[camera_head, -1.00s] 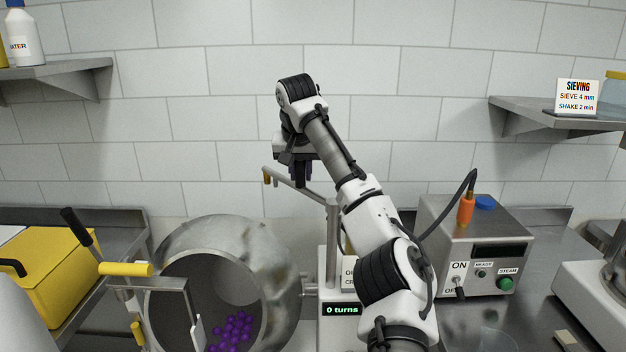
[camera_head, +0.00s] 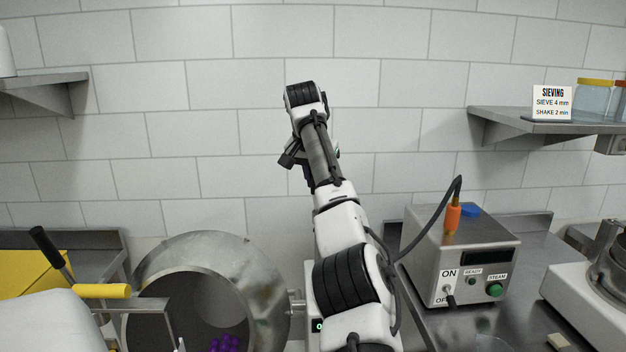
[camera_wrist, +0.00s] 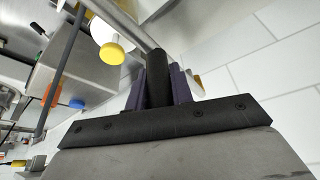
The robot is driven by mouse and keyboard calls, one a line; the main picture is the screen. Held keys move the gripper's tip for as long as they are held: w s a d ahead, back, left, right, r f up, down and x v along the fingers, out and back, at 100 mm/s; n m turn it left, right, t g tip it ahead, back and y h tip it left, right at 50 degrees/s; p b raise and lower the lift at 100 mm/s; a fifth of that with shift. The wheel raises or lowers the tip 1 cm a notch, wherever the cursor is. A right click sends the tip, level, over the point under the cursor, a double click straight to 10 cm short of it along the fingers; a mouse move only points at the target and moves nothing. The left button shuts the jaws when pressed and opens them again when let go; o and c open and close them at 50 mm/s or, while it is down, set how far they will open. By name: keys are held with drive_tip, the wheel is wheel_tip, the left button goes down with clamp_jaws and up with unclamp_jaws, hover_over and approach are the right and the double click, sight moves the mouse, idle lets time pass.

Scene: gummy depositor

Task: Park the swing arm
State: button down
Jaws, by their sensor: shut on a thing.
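The swing arm is a grey metal tube (camera_wrist: 128,27) running from the top left to my gripper in the wrist view. A dark upright grip (camera_wrist: 158,78) on it stands between my gripper's purple fingers (camera_wrist: 166,86), which are shut on it. In the head view my gripper (camera_head: 306,173) is mostly behind my own wrist, above and right of the drum. The swing arm and its post are hidden behind my arm there.
A metal drum (camera_head: 262,275) with purple pieces (camera_head: 224,343) stands at lower left. A steam box (camera_head: 428,268) with orange plug and cable stands right of my arm. A shelf (camera_head: 545,121) holds a sieving sign (camera_head: 552,103).

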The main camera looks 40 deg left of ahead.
drive_tip(key=shift+w+d, duration=0.2)
drive_tip(key=shift+d, duration=0.1)
drive_tip(key=c, duration=1.6)
unclamp_jaws()
drive_tip(key=o, duration=0.4)
drive_tip(key=shift+d, duration=0.25)
drive_tip(key=shift+c, duration=0.2)
drive_tip(key=shift+a, duration=0.15)
drive_tip(key=shift+s+r, duration=0.1)
drive_tip(key=shift+r, duration=0.05)
drive_tip(key=shift+s+r, duration=0.1)
drive_tip(key=shift+r, duration=0.25)
drive_tip(key=p+v, duration=0.1)
drive_tip(key=v, duration=1.1)
drive_tip(key=shift+r+p, duration=0.35)
